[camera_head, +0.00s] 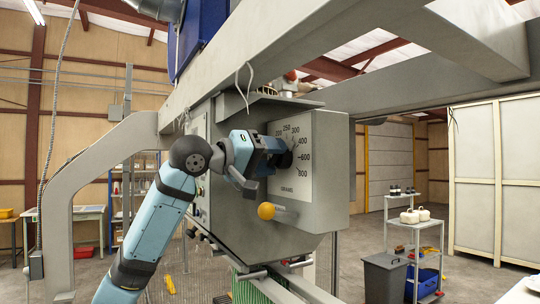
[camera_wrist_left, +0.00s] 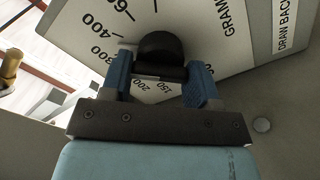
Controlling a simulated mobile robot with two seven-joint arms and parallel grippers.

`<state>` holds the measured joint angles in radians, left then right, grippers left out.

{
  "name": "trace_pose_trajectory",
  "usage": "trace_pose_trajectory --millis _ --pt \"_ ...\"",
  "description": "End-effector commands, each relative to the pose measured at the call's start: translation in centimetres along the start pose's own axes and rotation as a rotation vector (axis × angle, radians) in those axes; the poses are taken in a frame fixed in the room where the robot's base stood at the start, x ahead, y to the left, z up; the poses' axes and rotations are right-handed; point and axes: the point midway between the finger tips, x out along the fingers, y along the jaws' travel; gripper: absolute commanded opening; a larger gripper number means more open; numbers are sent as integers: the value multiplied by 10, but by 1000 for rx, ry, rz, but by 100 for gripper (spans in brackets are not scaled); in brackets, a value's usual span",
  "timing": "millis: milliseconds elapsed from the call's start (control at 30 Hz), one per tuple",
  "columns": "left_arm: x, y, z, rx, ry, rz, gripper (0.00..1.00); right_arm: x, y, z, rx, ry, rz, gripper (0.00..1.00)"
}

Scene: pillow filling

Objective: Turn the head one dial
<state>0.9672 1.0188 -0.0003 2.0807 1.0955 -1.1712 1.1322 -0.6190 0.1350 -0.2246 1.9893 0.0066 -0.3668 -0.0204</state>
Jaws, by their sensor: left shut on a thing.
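The dial is a black knob (camera_wrist_left: 160,52) on a white plate (camera_wrist_left: 235,45) marked with numbers and the word GRAMS. In the head view the dial plate (camera_head: 306,165) is on the side of a grey machine head (camera_head: 328,205). My left gripper (camera_wrist_left: 163,85) has its blue fingers on both sides of the knob and is shut on it. In the head view my left gripper (camera_head: 280,155) reaches the plate from the left and hides most of the knob. The knob's pointer is hard to read. My right gripper is not in view.
A lever with a yellow ball (camera_head: 266,211) sticks out below the dial. Grey machine beams (camera_head: 265,45) run overhead. A shelf cart (camera_head: 415,235) and a dark bin (camera_head: 384,277) stand on the floor at the right.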

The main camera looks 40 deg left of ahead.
Motion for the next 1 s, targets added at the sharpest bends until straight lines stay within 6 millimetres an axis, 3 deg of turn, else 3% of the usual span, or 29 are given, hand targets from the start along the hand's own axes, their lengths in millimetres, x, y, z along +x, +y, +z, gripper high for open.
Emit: trace_pose_trajectory --millis 400,1000 --pt "0 0 0 -225 1 0 32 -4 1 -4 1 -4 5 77" --pt "0 0 0 -270 2 1 32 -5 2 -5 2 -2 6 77"
